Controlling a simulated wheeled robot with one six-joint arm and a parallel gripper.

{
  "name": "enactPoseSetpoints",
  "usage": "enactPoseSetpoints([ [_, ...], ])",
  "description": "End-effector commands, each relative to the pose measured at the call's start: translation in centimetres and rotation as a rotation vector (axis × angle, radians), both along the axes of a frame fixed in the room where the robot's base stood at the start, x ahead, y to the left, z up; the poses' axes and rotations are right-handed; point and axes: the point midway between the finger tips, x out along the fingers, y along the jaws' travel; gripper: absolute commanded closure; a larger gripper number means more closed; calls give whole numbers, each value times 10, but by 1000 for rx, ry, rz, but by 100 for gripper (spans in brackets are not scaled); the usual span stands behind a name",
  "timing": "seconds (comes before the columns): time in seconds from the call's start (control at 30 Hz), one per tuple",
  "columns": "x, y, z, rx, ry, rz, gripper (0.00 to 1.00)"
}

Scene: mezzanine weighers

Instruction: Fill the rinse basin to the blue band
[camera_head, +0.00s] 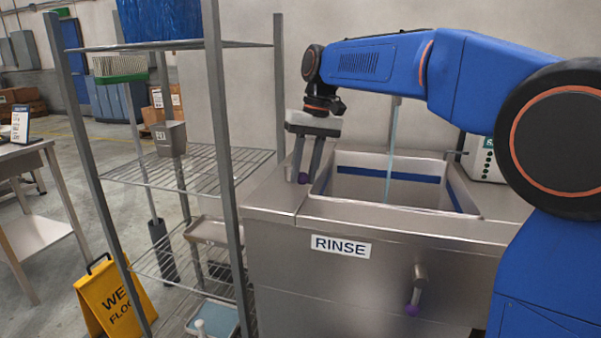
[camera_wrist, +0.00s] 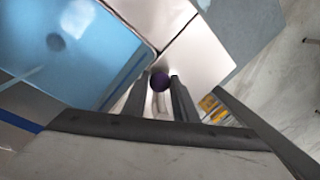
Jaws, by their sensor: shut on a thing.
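The steel rinse basin (camera_head: 465,228) stands in the middle, with a RINSE label on its front. A blue band (camera_head: 350,171) runs around its inner wall. A thin pale-blue stream of water (camera_head: 390,155) falls into it. In the wrist view, light-blue water (camera_wrist: 95,35) covers the basin floor, with a dark round spot showing through. The water level against the band cannot be told. My gripper (camera_head: 304,172) is at the basin's left rim, pointing down, shut on a purple-knobbed lever (camera_wrist: 160,82). A second purple-knobbed lever (camera_head: 415,298) is on the basin's front.
A wire shelf rack (camera_head: 225,190) stands close to the basin's left, holding a grey container (camera_head: 168,139) and trays. A yellow wet-floor sign (camera_head: 112,300) stands on the floor at lower left. A pale box (camera_head: 482,160) sits behind the basin's right side. A table (camera_head: 30,150) is at far left.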

Motion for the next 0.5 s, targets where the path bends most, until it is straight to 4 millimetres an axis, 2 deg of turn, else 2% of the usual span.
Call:
enactPoseSetpoints([
  [0.5,2,-2,1,1,-3,32,100],
])
